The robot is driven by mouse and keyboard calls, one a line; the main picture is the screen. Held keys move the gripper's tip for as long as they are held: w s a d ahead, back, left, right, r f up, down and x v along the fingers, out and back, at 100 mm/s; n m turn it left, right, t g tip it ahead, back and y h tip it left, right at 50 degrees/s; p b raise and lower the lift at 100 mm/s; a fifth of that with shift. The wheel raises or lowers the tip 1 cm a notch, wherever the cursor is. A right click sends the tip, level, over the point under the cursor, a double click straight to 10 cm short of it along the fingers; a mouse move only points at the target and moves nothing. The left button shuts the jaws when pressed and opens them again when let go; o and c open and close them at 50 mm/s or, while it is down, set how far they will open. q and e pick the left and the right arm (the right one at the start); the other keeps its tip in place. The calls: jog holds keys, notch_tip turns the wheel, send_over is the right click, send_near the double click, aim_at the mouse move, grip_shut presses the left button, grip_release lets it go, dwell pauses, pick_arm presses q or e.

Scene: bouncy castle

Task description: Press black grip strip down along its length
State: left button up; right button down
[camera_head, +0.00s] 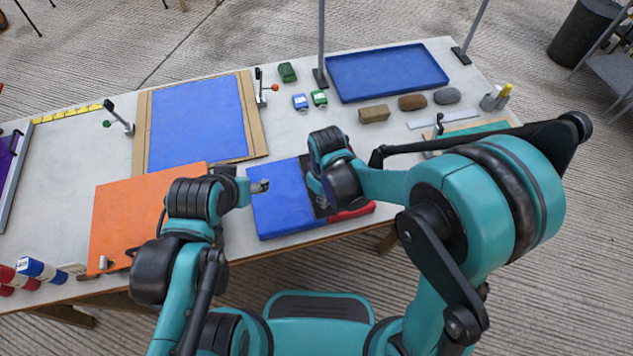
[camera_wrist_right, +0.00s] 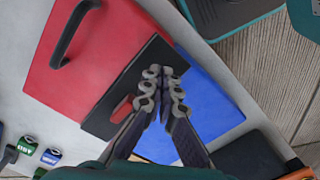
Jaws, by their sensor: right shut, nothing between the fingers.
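A black grip strip (camera_wrist_right: 108,98) lies between a red piece (camera_wrist_right: 85,45) and a blue panel (camera_wrist_right: 212,100) in the right wrist view. In the head view the strip is mostly hidden by my right gripper, with the blue panel (camera_head: 278,207) to its left and a little of the red piece (camera_head: 352,212) showing. My right gripper (camera_wrist_right: 164,80) is shut and empty, its fingertips over the strip near its edge with the blue panel; I cannot tell if they touch. My left gripper (camera_head: 262,186) is at the blue panel's left edge; its finger state is unclear.
An orange panel (camera_head: 130,215) lies left of the blue panel. A blue sheet on a brown board (camera_head: 255,130) lies behind. A blue tray (camera_head: 388,72), small blocks (camera_head: 374,113) and a clamp post (camera_head: 321,78) stand farther back. The table's front edge is close.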

jog(key=shift+f+b, duration=0.85)
jog(key=shift+f, duration=0.1)
dwell(0.6)
jog(key=shift+r+p, duration=2.3)
jog(key=shift+r, duration=0.8)
jog(key=shift+f, duration=0.1)
